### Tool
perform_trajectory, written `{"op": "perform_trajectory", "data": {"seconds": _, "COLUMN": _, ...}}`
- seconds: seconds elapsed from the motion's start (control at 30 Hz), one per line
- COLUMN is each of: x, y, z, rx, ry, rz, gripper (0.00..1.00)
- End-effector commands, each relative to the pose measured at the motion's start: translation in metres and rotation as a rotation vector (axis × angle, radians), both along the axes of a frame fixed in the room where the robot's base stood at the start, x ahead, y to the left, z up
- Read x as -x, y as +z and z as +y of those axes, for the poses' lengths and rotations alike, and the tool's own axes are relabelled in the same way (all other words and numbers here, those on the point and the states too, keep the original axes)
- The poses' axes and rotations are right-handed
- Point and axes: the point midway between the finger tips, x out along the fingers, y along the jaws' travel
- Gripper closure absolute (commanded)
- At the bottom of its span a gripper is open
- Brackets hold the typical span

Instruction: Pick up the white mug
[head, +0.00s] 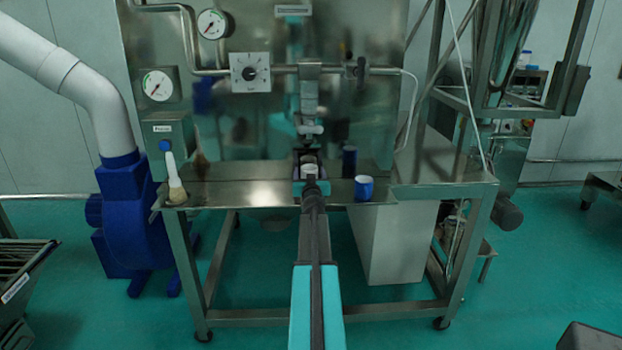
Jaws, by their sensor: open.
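The white mug (310,171) is small in the head view, near the middle of the steel table (250,193). My gripper (311,178) is at the mug, at the far end of my outstretched arm. Its jaws are open, and the mug shows at or between them. The wrist hides the mug's lower part. I cannot tell whether the fingers touch it.
A blue cup (364,189) stands on the table a little right of my gripper. A brush (174,179) with a pale handle stands at the table's left end. A metal fixture (309,103) hangs above the mug. The table between brush and gripper is clear.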

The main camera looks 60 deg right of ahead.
Motion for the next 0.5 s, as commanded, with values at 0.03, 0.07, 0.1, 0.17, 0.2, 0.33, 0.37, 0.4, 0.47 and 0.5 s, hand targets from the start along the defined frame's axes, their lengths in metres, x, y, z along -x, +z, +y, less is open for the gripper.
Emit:
{"op": "perform_trajectory", "data": {"seconds": 0.03, "x": -0.0001, "y": 0.0001, "z": 0.0002, "rx": 0.0, "ry": 0.0, "rz": 0.0, "gripper": 0.32}}
{"op": "perform_trajectory", "data": {"seconds": 0.07, "x": -0.0002, "y": 0.0, "z": 0.0003, "rx": 0.0, "ry": 0.0, "rz": 0.0, "gripper": 0.32}}
{"op": "perform_trajectory", "data": {"seconds": 0.1, "x": -0.0002, "y": 0.0001, "z": 0.0003, "rx": 0.0, "ry": 0.0, "rz": 0.0, "gripper": 0.32}}
{"op": "perform_trajectory", "data": {"seconds": 0.17, "x": -0.0003, "y": 0.0001, "z": 0.0003, "rx": 0.0, "ry": 0.001, "rz": 0.0, "gripper": 0.32}}
{"op": "perform_trajectory", "data": {"seconds": 0.2, "x": -0.0003, "y": 0.0001, "z": 0.0005, "rx": 0.0, "ry": 0.001, "rz": 0.0, "gripper": 0.32}}
{"op": "perform_trajectory", "data": {"seconds": 0.33, "x": -0.0005, "y": 0.0, "z": 0.0006, "rx": 0.0, "ry": 0.001, "rz": 0.0, "gripper": 0.32}}
{"op": "perform_trajectory", "data": {"seconds": 0.37, "x": -0.0005, "y": 0.0, "z": 0.0006, "rx": 0.0, "ry": 0.001, "rz": 0.0, "gripper": 0.32}}
{"op": "perform_trajectory", "data": {"seconds": 0.4, "x": -0.0005, "y": 0.0, "z": 0.0006, "rx": 0.0, "ry": 0.001, "rz": 0.0, "gripper": 0.39}}
{"op": "perform_trajectory", "data": {"seconds": 0.47, "x": -0.0005, "y": 0.0, "z": 0.0006, "rx": 0.0, "ry": 0.001, "rz": 0.0, "gripper": 0.49}}
{"op": "perform_trajectory", "data": {"seconds": 0.5, "x": -0.0006, "y": 0.0, "z": 0.0007, "rx": 0.0, "ry": 0.001, "rz": 0.0, "gripper": 0.55}}
